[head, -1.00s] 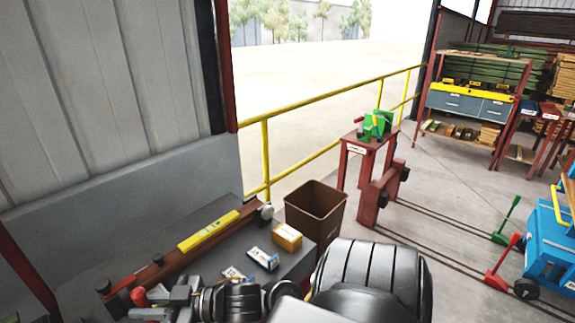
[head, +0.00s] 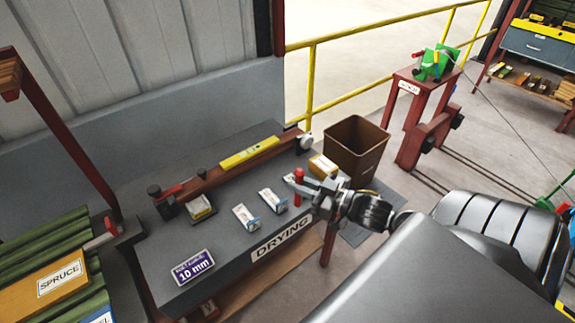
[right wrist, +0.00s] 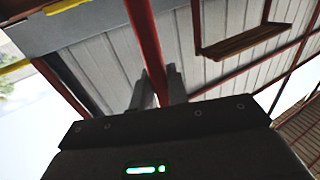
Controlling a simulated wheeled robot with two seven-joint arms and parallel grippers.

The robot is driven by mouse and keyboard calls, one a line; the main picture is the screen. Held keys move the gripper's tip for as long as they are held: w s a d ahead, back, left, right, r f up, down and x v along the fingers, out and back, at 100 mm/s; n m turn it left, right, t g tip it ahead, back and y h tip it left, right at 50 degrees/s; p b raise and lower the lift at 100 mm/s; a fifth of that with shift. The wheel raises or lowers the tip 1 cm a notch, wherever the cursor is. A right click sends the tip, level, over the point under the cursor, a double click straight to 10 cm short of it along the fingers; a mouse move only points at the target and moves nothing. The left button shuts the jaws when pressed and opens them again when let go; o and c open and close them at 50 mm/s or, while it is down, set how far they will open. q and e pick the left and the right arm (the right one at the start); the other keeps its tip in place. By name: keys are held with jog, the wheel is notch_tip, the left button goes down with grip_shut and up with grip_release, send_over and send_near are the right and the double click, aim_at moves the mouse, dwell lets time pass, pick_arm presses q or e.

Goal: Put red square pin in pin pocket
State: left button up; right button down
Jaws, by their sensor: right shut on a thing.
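My right gripper (head: 309,187) is shut on the red square pin (head: 299,188), which stands roughly upright in its jaws over the right front part of the drying table (head: 225,268). In the right wrist view a red bar (right wrist: 146,45) runs between the two fingers (right wrist: 158,88). I cannot tell whether the pin's lower end touches the table. I cannot make out a pin pocket with certainty. My left gripper is not in view.
A rail with a yellow level (head: 249,152) lies along the table's back. Small packets (head: 272,201), a yellow box (head: 322,166) and a 10 mm sign (head: 193,266) sit on it. A brown bin (head: 356,147) stands beyond its right end. A spruce rack (head: 60,285) is at left.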

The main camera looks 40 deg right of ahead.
jog(key=shift+s+d, duration=0.1)
jog(key=shift+d, duration=0.4)
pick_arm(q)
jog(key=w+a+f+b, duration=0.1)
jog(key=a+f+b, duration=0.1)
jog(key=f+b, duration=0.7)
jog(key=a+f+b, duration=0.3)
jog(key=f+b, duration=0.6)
pick_arm(e)
jog(key=w+a+f, duration=0.1)
jog(key=w+f, duration=0.3)
jog(key=w+a+f, duration=0.2)
jog(key=w+f, duration=0.2)
jog(key=w, duration=0.1)
jog(key=w+a+f, duration=0.1)
jog(key=w+f, duration=0.3)
jog(key=shift+w+a+f, duration=0.2)
jog(key=shift+f, duration=0.15)
pick_arm(q)
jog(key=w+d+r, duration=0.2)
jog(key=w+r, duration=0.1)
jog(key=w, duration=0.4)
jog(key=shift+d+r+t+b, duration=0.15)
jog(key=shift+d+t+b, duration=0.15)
jog(key=shift+b, duration=0.15)
pick_arm(e)
jog(key=shift+f, duration=0.1)
jog(key=shift+f, duration=0.1)
